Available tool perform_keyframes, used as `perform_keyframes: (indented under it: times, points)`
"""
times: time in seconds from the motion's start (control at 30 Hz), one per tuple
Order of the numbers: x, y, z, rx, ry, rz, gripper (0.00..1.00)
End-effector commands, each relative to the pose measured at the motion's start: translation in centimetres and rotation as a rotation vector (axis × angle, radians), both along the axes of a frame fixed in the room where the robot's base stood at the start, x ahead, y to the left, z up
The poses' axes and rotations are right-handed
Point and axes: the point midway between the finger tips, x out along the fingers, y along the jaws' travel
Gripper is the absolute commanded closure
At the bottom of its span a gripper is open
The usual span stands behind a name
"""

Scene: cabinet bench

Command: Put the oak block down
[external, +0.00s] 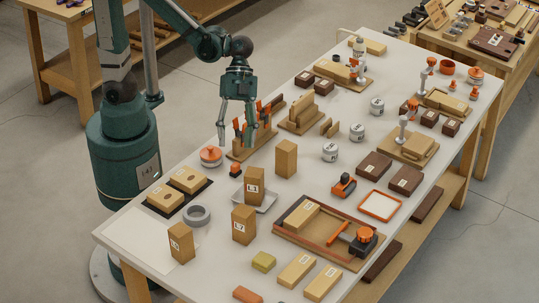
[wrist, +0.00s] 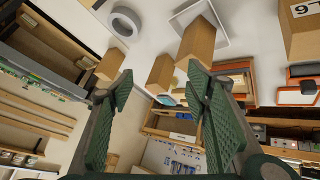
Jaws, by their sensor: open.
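Several upright light-wood blocks stand on the bench; I cannot tell which is the oak block. A plain one (external: 286,158) stands right of my gripper. A labelled one (external: 254,187) stands on a small white dish (external: 270,200), and two more labelled ones (external: 243,224) (external: 181,243) stand nearer the front. My gripper (external: 236,138) is open above the back left of the bench, with no block between its fingers. In the wrist view its spread fingers (wrist: 160,88) are empty, with upright blocks beyond, including one on the white dish (wrist: 197,42).
An orange-handled tool rack (external: 245,148) sits directly below and beside my gripper. A grey tape ring (external: 197,215), an orange-lidded tin (external: 211,156) and a clamp tray (external: 325,238) stand around.

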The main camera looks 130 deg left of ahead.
Motion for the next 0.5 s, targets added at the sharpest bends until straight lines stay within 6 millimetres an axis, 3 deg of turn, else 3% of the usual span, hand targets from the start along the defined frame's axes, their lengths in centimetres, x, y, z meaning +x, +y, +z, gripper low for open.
perform_keyframes:
  times: [0.5]
  points:
    - [-4.6,-2.0,2.1,0.15,0.084,0.238,0.52]
